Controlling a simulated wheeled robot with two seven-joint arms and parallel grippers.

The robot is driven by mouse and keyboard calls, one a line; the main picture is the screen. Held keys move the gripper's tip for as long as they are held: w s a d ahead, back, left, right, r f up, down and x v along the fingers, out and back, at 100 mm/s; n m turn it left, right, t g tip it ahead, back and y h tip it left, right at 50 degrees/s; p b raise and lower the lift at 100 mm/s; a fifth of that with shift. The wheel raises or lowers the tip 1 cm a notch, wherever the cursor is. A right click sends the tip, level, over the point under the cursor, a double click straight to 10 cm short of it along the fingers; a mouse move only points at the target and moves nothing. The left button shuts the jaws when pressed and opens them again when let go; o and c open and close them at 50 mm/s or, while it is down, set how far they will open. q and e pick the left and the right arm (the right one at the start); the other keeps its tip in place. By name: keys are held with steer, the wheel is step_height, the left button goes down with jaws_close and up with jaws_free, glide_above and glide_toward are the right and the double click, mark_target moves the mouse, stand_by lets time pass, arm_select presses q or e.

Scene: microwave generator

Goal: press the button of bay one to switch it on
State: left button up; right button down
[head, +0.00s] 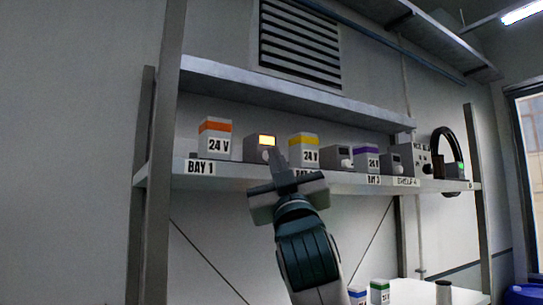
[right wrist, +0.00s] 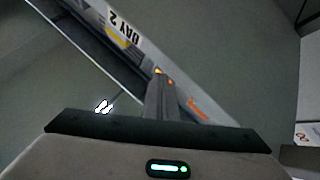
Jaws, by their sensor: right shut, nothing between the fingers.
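The bay one unit is a small grey box with a lit amber display (head: 266,141), right of the orange-banded 24 V box (head: 215,138) above the BAY 1 label (head: 201,168). My right gripper (head: 274,153) is shut and empty, with its fingertips just in front of the unit's lower right part. They hide that part, and I cannot tell whether they touch the unit or its button. In the right wrist view the shut fingers (right wrist: 159,75) point at the shelf, with a small orange glow at their tips. My left gripper is not in view.
The shelf board (head: 235,172) runs across under the units. To the right are a yellow-banded 24 V box (head: 303,148), another grey unit (head: 336,157), a purple-banded box (head: 366,160) and a headset (head: 447,160). An upper shelf (head: 270,92) hangs above.

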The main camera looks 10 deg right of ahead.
steer(key=shift+s+d, duration=0.1)
steer(key=shift+s, duration=0.05)
steer(key=shift+s+d+f+b, duration=0.1)
steer(key=shift+s+d+b, duration=0.2)
steer(key=shift+s, duration=0.35)
steer(key=s+d+b, duration=0.1)
steer(key=s+d, duration=0.1)
steer(key=s, duration=0.3)
steer(key=shift+s, duration=0.35)
steer(key=shift+d, duration=0.2)
stand_by(1.4)
